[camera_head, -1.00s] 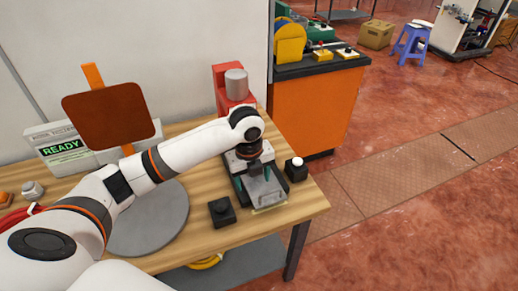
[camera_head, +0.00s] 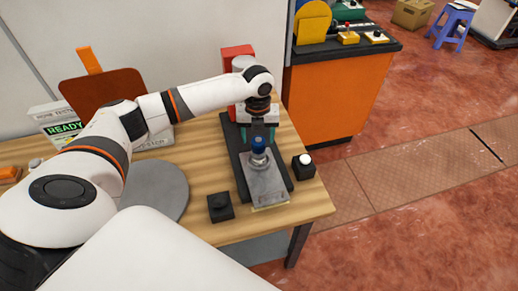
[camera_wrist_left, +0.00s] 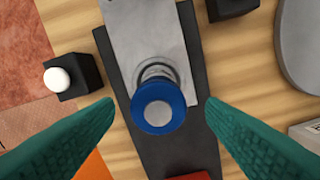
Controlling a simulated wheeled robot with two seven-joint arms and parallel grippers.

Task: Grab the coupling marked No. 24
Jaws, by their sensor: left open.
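A coupling with a blue ring top (camera_head: 259,146) and a metallic lower part stands on a grey metal plate (camera_head: 264,186) of the black-based fixture on the wooden table. The wrist view shows the coupling (camera_wrist_left: 158,106) from above, between and apart from the teal fingers. No number can be read on it. My left gripper (camera_head: 258,133) is open and empty, just behind the coupling in the head view; its spread fingers also show in the wrist view (camera_wrist_left: 162,108). My right gripper is not in view.
A red fixture part (camera_head: 237,52) stands behind my left wrist. A black box with a white button (camera_head: 304,166) is right of the fixture and a black block (camera_head: 220,207) is left. A round grey disc (camera_head: 158,190) and a READY tester (camera_head: 63,129) are further left.

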